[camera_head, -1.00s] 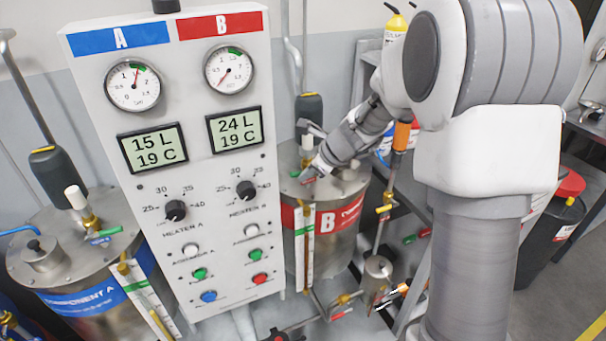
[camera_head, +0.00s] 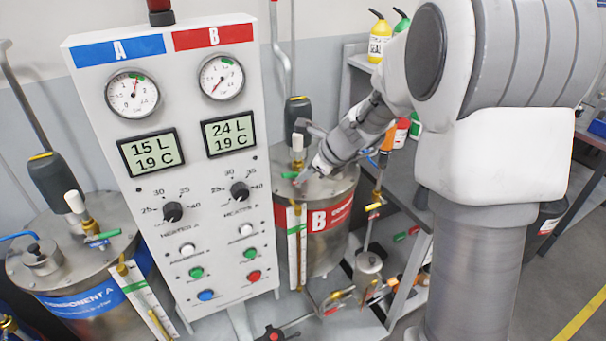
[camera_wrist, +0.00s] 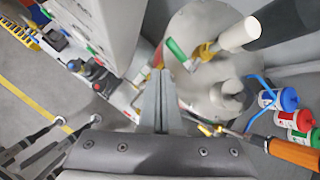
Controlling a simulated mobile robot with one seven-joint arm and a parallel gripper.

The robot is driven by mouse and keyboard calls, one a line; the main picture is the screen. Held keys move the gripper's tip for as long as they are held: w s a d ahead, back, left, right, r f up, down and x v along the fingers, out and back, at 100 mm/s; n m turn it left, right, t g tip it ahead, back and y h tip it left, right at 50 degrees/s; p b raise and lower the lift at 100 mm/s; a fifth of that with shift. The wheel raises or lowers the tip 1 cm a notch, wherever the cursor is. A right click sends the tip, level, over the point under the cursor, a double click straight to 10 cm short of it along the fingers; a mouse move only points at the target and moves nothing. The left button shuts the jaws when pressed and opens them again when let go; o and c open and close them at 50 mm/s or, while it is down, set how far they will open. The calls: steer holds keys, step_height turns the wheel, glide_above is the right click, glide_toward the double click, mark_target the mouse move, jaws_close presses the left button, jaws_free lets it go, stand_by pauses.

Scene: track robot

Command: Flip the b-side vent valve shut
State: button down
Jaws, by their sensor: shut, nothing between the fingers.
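The B-side vent valve stands on the lid of the steel B tank (camera_head: 326,188). Its green lever (camera_head: 289,175) points left, away from the brass body and white cylinder (camera_head: 297,142). In the wrist view the green lever (camera_wrist: 177,50) lies beside the brass valve body (camera_wrist: 207,51), with the white cylinder (camera_wrist: 238,35) beyond. My gripper (camera_head: 300,183) is shut and empty, low over the lid near the lever. In the wrist view its closed fingertips (camera_wrist: 160,75) are just short of the lever; I cannot tell whether they touch.
The control panel (camera_head: 180,235) stands close left of the B tank. A dark-capped pipe (camera_head: 298,115) rises behind the valve. Tank A (camera_head: 85,260) has its own green lever (camera_head: 103,238). A shelf with bottles (camera_head: 378,35) is behind on the right.

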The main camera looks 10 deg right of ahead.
steer(key=s+a+r, duration=0.3)
steer(key=s+r, duration=0.1)
steer(key=s, duration=0.2)
steer(key=shift+a+r+p, duration=0.15)
steer(key=shift+r+p, duration=0.2)
steer(key=shift+p, duration=0.05)
steer(key=shift+s+r, duration=0.1)
steer(key=shift+s, duration=0.05)
